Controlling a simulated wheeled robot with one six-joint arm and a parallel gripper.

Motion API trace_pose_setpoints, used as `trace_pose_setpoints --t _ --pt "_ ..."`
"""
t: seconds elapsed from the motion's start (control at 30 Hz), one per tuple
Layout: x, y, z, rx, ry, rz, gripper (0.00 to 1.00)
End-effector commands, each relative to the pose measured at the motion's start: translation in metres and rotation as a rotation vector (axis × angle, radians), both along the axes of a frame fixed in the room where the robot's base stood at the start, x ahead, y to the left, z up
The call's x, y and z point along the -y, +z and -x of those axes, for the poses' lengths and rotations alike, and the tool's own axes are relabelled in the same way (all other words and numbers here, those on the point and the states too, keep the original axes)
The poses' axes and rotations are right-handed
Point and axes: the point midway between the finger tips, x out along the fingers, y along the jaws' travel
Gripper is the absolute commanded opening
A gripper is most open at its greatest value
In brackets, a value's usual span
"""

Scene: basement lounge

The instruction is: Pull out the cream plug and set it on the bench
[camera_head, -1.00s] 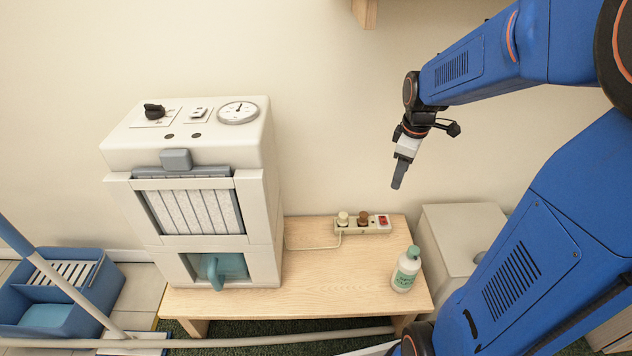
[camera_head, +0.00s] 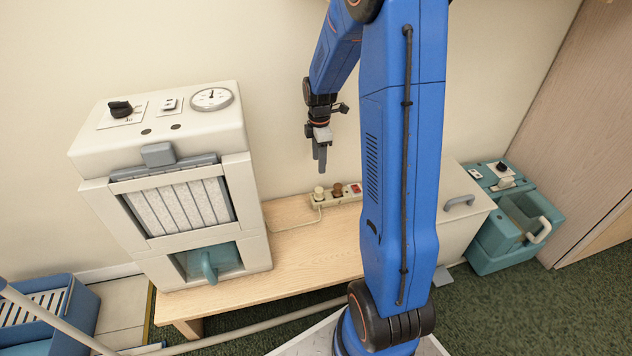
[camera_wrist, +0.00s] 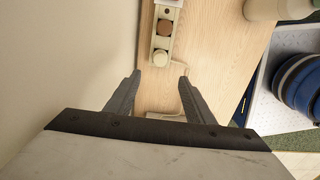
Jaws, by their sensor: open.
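The cream plug (camera_head: 319,192) sits upright in the left end of a power strip (camera_head: 325,203) on the wooden bench (camera_head: 290,250). A brown plug (camera_head: 338,189) stands beside it, to its right. In the wrist view the cream plug (camera_wrist: 160,58) lies beyond the fingertips and between their lines, with the brown plug (camera_wrist: 163,27) past it. My gripper (camera_head: 320,168) points down above the strip, near the cream plug and apart from it. In the wrist view my gripper (camera_wrist: 159,76) is open and empty.
A cream dehumidifier-like machine (camera_head: 165,190) stands on the bench's left. A cord (camera_head: 295,224) runs from the strip toward it. The wall is close behind. The bench middle is clear. A pale bottle (camera_wrist: 262,9) shows at the wrist view's top edge.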

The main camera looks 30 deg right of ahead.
Motion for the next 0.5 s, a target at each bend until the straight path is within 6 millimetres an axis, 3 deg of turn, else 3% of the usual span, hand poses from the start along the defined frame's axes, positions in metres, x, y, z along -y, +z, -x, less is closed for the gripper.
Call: trace_pose_setpoints --t 0.5 --pt "0.0 -0.085 0.001 -0.004 -0.001 -0.001 0.49"
